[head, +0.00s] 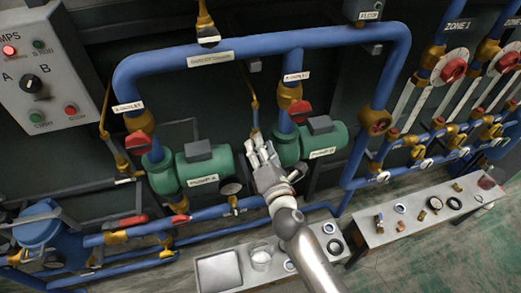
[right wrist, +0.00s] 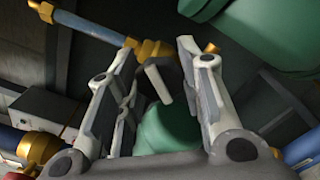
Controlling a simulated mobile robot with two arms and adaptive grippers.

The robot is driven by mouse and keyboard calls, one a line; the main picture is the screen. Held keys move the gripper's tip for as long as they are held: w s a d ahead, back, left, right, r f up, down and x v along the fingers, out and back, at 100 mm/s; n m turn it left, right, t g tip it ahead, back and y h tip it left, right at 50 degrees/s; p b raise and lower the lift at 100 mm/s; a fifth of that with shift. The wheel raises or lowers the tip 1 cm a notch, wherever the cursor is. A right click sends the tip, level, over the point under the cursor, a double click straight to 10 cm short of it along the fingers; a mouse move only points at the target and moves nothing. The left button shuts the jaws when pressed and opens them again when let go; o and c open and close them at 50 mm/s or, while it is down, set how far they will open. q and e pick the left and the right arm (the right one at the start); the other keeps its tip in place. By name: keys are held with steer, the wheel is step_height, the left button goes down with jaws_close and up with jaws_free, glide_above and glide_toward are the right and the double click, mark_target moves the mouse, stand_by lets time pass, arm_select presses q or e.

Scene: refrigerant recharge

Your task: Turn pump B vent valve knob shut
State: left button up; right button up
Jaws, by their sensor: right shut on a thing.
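Pump B (head: 315,145) is a green pump with a label, right of centre in the head view. A thin brass vent line (head: 254,105) comes down to its left. My right gripper (head: 259,147) reaches up to the lower end of that line, beside pump B. In the head view the fingers hide the knob. My left gripper is out of view.
Pump A (head: 205,165) stands to the left, with a gauge (head: 231,188) near it. Blue pipes (head: 240,45) arch above both pumps. A low bench (head: 270,255) with a tray (head: 219,271) lies below; another bench (head: 430,217) with loose fittings stands at right.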

steer(key=m, duration=0.4)
steer(key=shift+f+m+b, duration=0.1)
steer(key=shift+m+b, duration=0.2)
steer(key=shift+m, duration=2.6)
steer(key=o, duration=1.1)
steer(key=shift+c, duration=0.2)
steer(key=v, duration=1.2)
